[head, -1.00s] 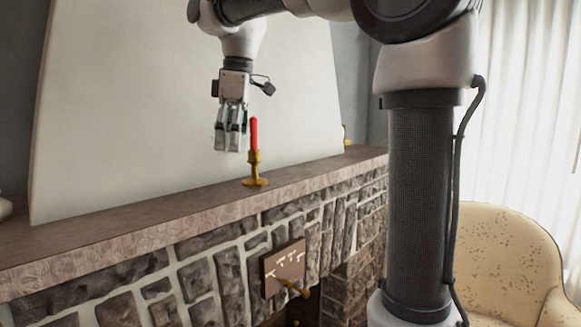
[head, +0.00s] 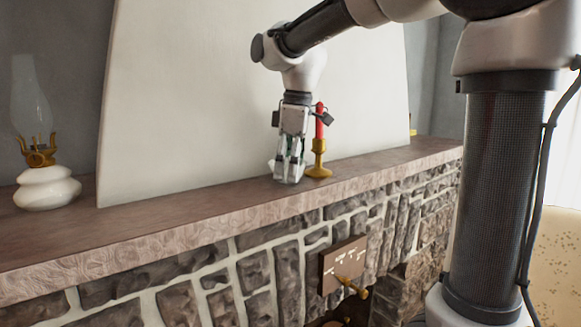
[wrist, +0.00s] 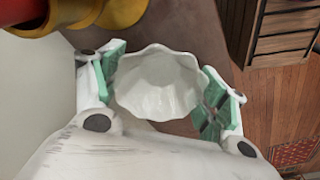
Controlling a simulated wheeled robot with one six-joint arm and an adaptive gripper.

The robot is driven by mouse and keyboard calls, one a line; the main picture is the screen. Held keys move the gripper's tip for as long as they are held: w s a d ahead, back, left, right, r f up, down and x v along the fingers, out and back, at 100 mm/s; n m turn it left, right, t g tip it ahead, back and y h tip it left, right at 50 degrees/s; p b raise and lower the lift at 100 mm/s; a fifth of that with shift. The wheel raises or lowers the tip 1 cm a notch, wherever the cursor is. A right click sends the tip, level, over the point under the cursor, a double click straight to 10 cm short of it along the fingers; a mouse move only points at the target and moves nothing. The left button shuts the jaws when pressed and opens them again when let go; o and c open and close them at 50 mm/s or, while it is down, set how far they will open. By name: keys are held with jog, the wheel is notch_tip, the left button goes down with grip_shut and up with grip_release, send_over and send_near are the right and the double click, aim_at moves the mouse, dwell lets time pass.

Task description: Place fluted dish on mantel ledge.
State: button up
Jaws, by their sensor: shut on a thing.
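The fluted dish (wrist: 158,82) is white with a scalloped rim and shows in the wrist view between the green finger pads. My gripper (wrist: 161,86) is shut on it. In the head view my gripper (head: 288,178) points down low over the mantel ledge (head: 150,221), just left of the candlestick. The fingers mostly hide the dish there. I cannot tell whether the dish touches the ledge. The brown ledge surface also shows below the dish in the wrist view (wrist: 180,127).
A brass candlestick (head: 319,161) with a red candle (head: 320,122) stands close to the right of my gripper. A white oil lamp (head: 47,188) stands at the far left. The ledge between lamp and gripper is clear. A wooden plaque (head: 342,262) is on the stone front.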

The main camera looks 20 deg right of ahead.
jog(key=shift+f, duration=0.15)
jog(key=o, duration=1.1)
jog(key=r, duration=0.4)
jog(key=d+r, duration=0.1)
jog(key=r, duration=0.7)
jog(key=shift+s+d+r, duration=0.1)
jog(key=shift+s+d, duration=0.05)
jog(key=shift+s, duration=0.2)
jog(key=shift+s, duration=0.1)
